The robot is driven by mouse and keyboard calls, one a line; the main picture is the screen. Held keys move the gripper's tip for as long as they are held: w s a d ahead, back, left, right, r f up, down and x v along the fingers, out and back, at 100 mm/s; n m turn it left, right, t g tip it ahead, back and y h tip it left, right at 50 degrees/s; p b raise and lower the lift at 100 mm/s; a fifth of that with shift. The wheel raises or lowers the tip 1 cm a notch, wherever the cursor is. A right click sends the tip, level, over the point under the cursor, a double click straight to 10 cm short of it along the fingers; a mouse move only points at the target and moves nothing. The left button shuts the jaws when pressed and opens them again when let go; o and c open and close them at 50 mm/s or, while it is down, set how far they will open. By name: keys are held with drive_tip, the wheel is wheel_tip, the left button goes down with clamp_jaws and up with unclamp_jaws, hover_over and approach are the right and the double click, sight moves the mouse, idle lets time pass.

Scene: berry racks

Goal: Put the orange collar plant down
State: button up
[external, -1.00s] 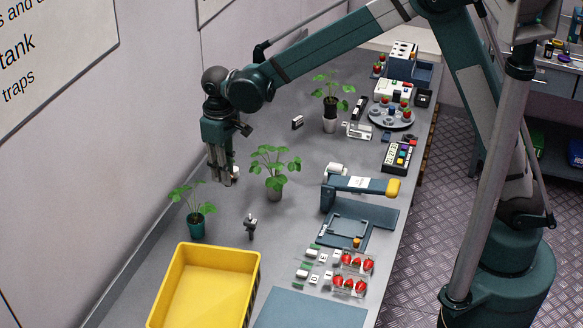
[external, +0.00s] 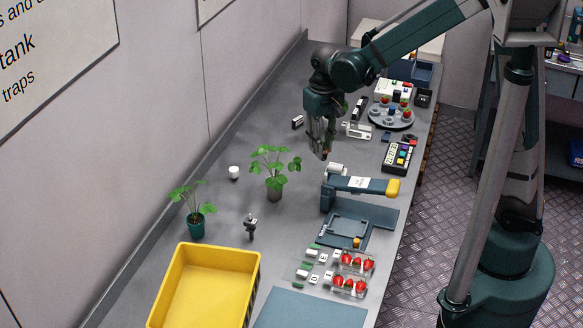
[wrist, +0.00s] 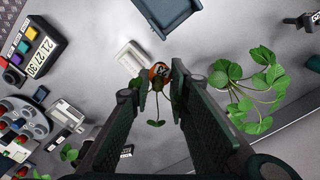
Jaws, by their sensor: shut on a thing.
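My gripper (external: 320,152) hangs over the bench, pointing down. In the wrist view, its fingers (wrist: 160,84) are shut on the orange collar plant (wrist: 160,71). Its round orange collar with dark marks shows between the tips, and a thin stem with small leaves (wrist: 156,122) shows between the fingers. In the external view I cannot make out the held plant against the fingers. How far it is above the bench is not clear.
A potted plant (external: 274,170) stands left of my gripper; another, in a green pot (external: 196,225), stands nearer the wall. A blue stand with a yellow end (external: 360,185) is close on the right. A white cup (external: 234,172) and yellow crate (external: 252,262) are further left. Grey bench lies between.

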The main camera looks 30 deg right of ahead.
drive_tip(key=s+d+f+m, duration=0.1)
drive_tip(key=s+d+m, duration=0.1)
drive_tip(key=s+d, duration=0.3)
drive_tip(key=s+d+f+m, duration=0.1)
drive_tip(key=s+d+m, duration=0.2)
drive_tip(key=d, duration=1.1)
drive_tip(key=s, duration=0.2)
drive_tip(key=shift+s+d+f+b, duration=0.15)
drive_tip(key=shift+s+f+b, duration=0.05)
drive_tip(key=shift+s+b, duration=0.15)
drive_tip(key=shift+f+b, duration=0.35)
drive_tip(key=shift+f, duration=2.6)
drive_tip(key=shift+f+b, duration=0.3)
drive_tip(key=shift+f, duration=1.75)
drive_tip(key=shift+f, duration=0.15)
